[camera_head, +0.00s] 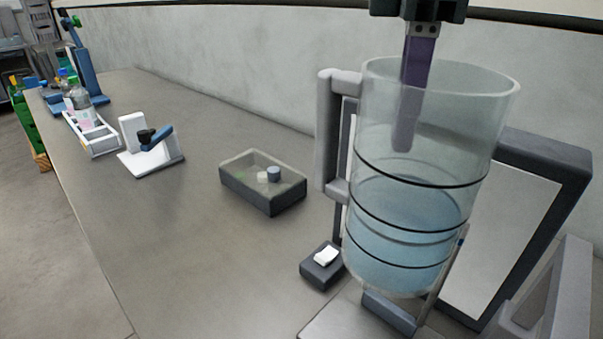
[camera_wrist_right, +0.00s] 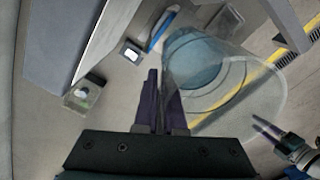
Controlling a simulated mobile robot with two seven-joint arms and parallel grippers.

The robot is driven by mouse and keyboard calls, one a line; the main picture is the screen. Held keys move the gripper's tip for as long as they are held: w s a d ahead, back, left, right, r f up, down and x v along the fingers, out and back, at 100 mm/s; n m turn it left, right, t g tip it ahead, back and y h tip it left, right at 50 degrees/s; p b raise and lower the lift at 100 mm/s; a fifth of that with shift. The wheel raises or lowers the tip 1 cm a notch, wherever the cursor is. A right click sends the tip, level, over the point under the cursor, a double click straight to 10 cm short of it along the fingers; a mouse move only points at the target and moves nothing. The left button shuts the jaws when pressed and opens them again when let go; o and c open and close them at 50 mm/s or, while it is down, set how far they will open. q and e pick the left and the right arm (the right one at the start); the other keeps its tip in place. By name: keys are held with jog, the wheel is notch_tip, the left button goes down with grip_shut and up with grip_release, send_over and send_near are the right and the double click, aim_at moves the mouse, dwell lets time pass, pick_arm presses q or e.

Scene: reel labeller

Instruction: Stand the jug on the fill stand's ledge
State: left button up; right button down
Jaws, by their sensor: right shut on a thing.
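The clear jug (camera_head: 430,200) holds bluish liquid, has dark rings around it and a grey handle on its left. My right gripper (camera_head: 404,145) is shut on the jug's wall at the rim, with a purple finger reaching down. The wrist view shows both fingers (camera_wrist_right: 163,80) at the wall of the jug (camera_wrist_right: 240,90). The fill stand seems to be the dark-framed panel (camera_head: 510,235) behind the jug, with a blue-grey ledge (camera_head: 390,312) under it. Whether the jug touches the ledge I cannot tell. My left gripper (camera_wrist_right: 267,130) shows apart from the jug in the wrist view; its opening is unclear.
A small dark block with a white top (camera_head: 322,268) sits left of the jug's base. A dark open tray (camera_head: 262,199), a white holder (camera_head: 150,158) and a white bottle rack (camera_head: 98,141) stand further left. The table's near left is clear.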

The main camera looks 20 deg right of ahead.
notch_tip(320, 180, down, 20)
jog(key=b, duration=0.1)
jog(key=shift+r+b, duration=0.15)
jog(key=shift+b, duration=0.25)
jog(key=c, duration=1.4)
grip_release()
jog(key=o, duration=0.4)
notch_tip(320, 180, up, 12)
jog(key=shift+r+p, duration=0.1)
jog(key=shift+p, duration=0.55)
